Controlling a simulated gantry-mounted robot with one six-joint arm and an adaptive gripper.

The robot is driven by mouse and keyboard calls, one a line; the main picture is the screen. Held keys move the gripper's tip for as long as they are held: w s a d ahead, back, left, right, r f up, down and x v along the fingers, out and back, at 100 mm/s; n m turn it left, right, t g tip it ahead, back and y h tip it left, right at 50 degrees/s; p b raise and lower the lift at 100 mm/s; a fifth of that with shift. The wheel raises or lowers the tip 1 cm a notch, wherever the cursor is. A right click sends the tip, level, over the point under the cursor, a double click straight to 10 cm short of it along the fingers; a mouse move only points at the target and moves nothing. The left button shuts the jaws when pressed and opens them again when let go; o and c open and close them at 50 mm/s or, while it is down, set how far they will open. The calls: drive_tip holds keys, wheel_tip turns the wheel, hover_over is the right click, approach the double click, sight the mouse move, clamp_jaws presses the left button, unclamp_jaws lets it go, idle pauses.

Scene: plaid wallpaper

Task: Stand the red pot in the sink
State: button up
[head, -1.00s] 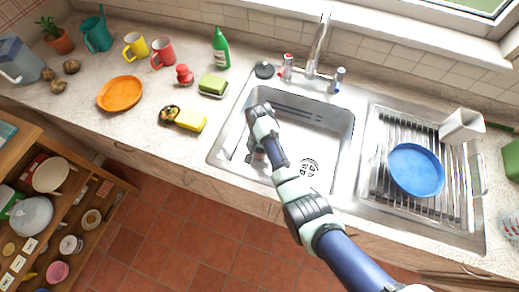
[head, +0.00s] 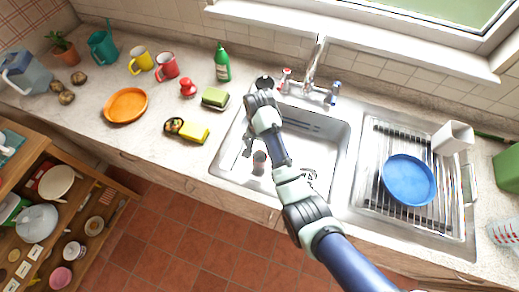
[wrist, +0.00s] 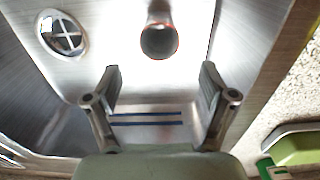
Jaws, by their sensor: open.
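A small dark reddish-brown vessel (head: 260,163), likely the red pot, is in the left half of the sink (head: 330,165) and looks upright. In the wrist view the vessel (wrist: 159,40) shows a round dark mouth with a thin red rim. My gripper (head: 248,146) is above the sink's left part, just behind the vessel. In the wrist view my gripper (wrist: 158,75) has its two fingers spread, with nothing between them. The vessel is beyond the fingertips, apart from them. My arm hides part of the basin.
The drain (wrist: 65,35) lies to one side of the vessel. The faucet (head: 316,62) stands behind the sink.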

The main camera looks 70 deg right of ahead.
drive_tip(key=shift+r, duration=0.25)
drive_tip(key=w+a+r+n+t+h, duration=0.1)
drive_tip(key=w+a+r+n, duration=0.1)
drive_tip(key=w+a, duration=0.2)
drive_tip(key=w+a+r+n+t, duration=0.2)
drive_tip(key=w+a+n, duration=0.1)
drive_tip(key=a, duration=0.3)
drive_tip(key=w+a+r+n+t+h, duration=0.1)
drive_tip(key=w+a+r+n, duration=0.1)
drive_tip(key=w+a, duration=0.3)
drive_tip(key=shift+w+a+r+n+t+h, duration=0.2)
drive_tip(key=shift+w+n+t+h, duration=0.1)
drive_tip(key=shift+n+t, duration=0.1)
drive_tip(key=a+r+n+t+y, duration=0.1)
drive_tip(key=a+r+n+t, duration=0.1)
drive_tip(key=a+r, duration=0.3)
drive_tip(key=s+a+r+n+t, duration=0.1)
drive_tip(key=a+r+n+t, duration=0.2)
drive_tip(key=a, duration=0.8)
drive_tip(key=s+a+r+n+t+y, duration=0.1)
drive_tip(key=a+r+n+t, duration=0.2)
drive_tip(key=a+r+n, duration=0.2)
drive_tip(key=a+r, duration=0.3)
drive_tip(key=shift+a+n+y, duration=0.3)
drive_tip(key=shift+a+n, duration=0.1)
